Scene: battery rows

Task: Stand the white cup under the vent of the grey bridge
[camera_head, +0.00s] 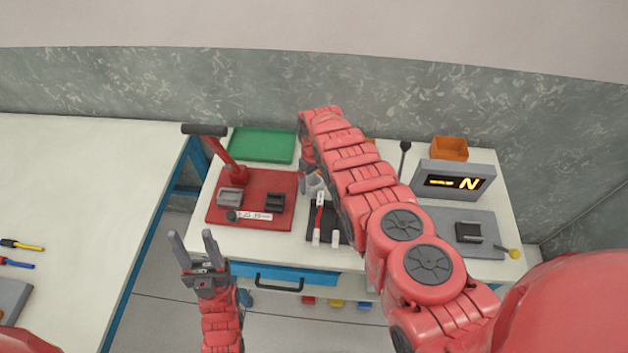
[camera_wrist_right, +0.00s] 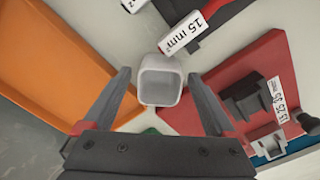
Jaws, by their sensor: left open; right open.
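The white cup (camera_head: 313,184) stands on the white table in the head view, between the red board and the dark mat, partly hidden by my right arm. In the right wrist view the cup (camera_wrist_right: 160,80) shows its square-looking open mouth. My right gripper (camera_wrist_right: 160,75) is open, with a finger to either side of the cup in that view and visible gaps. I cannot tell if the fingers are down at cup height. My left gripper (camera_head: 191,236) is open and empty, in front of the table's front left edge.
A red press (camera_head: 225,155) stands on a red board (camera_head: 285,190) with grey and dark blocks. A green tray (camera_head: 262,146) lies behind. Labelled tools lie on the dark mat. A grey display (camera_head: 456,180) and orange bin (camera_head: 450,147) stand right. An orange tray (camera_wrist_right: 45,65) borders the cup.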

